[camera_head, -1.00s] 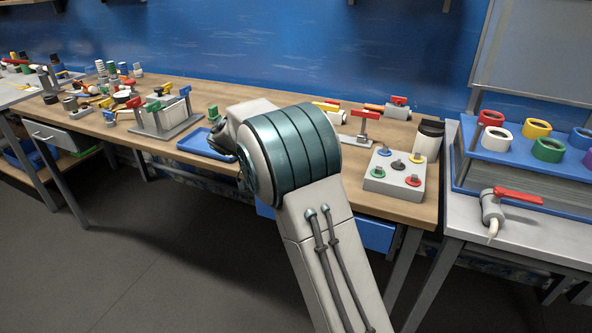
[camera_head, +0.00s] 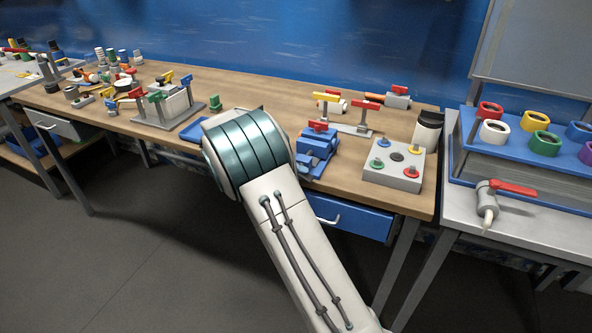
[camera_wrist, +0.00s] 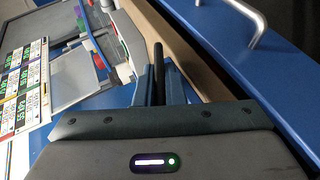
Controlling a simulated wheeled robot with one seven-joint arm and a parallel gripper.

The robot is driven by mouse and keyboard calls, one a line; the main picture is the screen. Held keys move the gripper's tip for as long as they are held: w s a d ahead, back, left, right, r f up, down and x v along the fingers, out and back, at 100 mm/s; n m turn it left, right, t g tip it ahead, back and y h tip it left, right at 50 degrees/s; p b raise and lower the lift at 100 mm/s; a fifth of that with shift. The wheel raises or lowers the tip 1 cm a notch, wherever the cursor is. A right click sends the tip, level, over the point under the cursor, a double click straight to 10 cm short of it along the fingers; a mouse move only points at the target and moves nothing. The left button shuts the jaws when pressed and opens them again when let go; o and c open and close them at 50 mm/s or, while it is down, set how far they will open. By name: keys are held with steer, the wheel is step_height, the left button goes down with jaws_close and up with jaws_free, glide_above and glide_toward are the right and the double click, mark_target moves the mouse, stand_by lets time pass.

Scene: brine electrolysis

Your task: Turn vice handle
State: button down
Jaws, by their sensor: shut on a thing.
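The blue vice (camera_head: 317,148) stands near the front edge of the wooden workbench, just right of my arm. In the wrist view a dark rod (camera_wrist: 158,70), apparently the vice handle, runs between the two narrow fingers of my gripper (camera_wrist: 162,82). My gripper is shut on it. The exact contact is hard to see. In the head view my arm hides my gripper and the handle.
The wooden bench top (camera_head: 270,100) carries several coloured valves and fittings. A grey button box (camera_head: 392,170) is right of the vice. A blue drawer (camera_head: 350,218) with a pale handle (camera_wrist: 258,28) lies below the bench edge. A side table (camera_head: 515,235) stands at the right.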

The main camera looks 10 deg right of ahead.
steer(key=c, duration=1.5)
jaws_free()
steer(key=shift+a, duration=0.1)
steer(key=v, duration=1.3)
steer(key=shift+a+r+p, duration=0.2)
steer(key=shift+a+p, duration=0.1)
steer(key=shift+d+r, duration=0.1)
steer(key=s+d+r+n+y+p, duration=0.35)
steer(key=s+d+r+y, duration=0.35)
steer(key=s+d, duration=0.4)
steer(key=s+t+y+p, duration=0.1)
steer(key=s+t+y, duration=0.1)
steer(key=s, duration=0.4)
steer(key=s+d+t+y+p, duration=0.1)
steer(key=s+y, duration=0.1)
steer(key=s, duration=0.5)
steer(key=s+t+y+p, duration=0.2)
steer(key=s, duration=0.4)
steer(key=shift+s+d+f+n+t, duration=0.1)
steer(key=shift+s+d+n+t, duration=0.15)
steer(key=shift+s+t, duration=0.1)
